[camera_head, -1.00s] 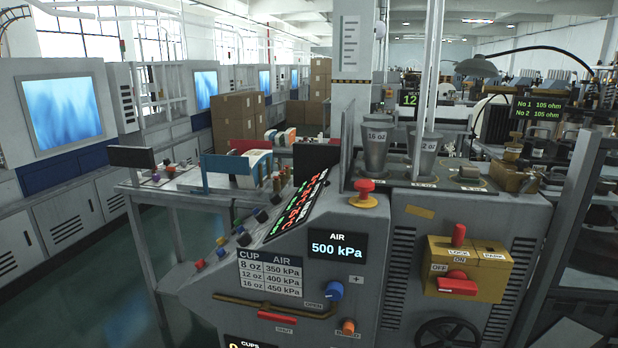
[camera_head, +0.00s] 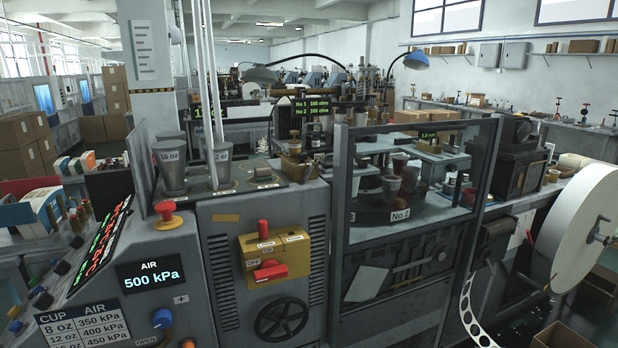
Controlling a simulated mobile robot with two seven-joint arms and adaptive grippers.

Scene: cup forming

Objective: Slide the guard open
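The guard (camera_head: 421,143) is a clear panel in a dark metal frame on the front of the machine, right of the yellow lock box. It stands across the forming area, and the turntable (camera_head: 375,214) marked "No 2" and several cups show through it. I cannot tell from this view whether it is fully shut. The yellow lock box (camera_head: 290,252) has a red knob on top and a red handle in front, with labels LOCK, PARK, OFF and ON. Neither of my grippers is in view.
A black handwheel (camera_head: 281,319) sits below the lock box. A red emergency button (camera_head: 166,212) and an AIR display (camera_head: 149,273) reading 500 kPa are at left. A large white paper reel (camera_head: 582,232) stands at right, with a punched strip (camera_head: 470,312) hanging near it.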

